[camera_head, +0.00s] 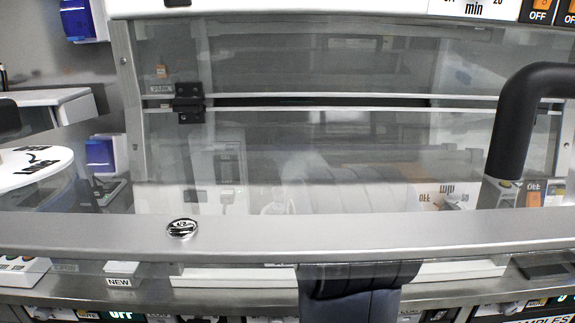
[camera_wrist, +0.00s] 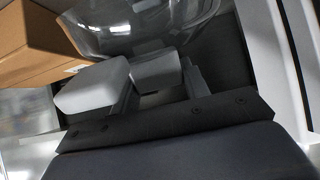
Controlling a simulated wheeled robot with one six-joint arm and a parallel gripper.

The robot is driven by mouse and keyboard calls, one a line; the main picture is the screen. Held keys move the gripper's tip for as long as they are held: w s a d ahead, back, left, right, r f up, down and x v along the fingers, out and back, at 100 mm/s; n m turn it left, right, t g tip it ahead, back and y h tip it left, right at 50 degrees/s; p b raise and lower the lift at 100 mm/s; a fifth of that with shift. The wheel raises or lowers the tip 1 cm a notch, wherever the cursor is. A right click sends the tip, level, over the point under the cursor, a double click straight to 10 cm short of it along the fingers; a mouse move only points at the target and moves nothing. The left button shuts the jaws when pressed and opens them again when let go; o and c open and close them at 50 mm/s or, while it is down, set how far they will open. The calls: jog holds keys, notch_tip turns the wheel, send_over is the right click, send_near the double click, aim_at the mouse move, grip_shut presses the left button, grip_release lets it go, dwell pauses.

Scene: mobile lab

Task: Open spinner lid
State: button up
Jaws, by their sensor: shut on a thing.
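A clear, curved, dome-like lid (camera_wrist: 140,22) fills the top of the wrist view, and I take it to be the spinner lid. My gripper (camera_wrist: 129,77) has two pale grey finger pads right at the lid's lower rim. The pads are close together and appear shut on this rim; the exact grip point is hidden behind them. In the head view my gripper does not show, and I cannot make out the spinner clearly there.
A cardboard box (camera_wrist: 35,45) is close on the left in the wrist view. In the head view, a large glass panel with a metal frame (camera_head: 330,235) spans the front. A thick black handle (camera_head: 512,115) stands at right. A white round-topped table (camera_head: 35,165) is at left.

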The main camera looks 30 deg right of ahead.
jog(key=shift+r, duration=0.25)
jog(key=o, duration=1.4)
jog(key=shift+f, duration=0.15)
jog(key=v, duration=0.7)
jog(key=shift+s+a, duration=0.1)
jog(key=shift+s, duration=0.1)
jog(key=x, duration=0.7)
jog(key=shift+w+f, duration=0.1)
jog(key=shift+w, duration=0.1)
jog(key=shift+s, duration=0.1)
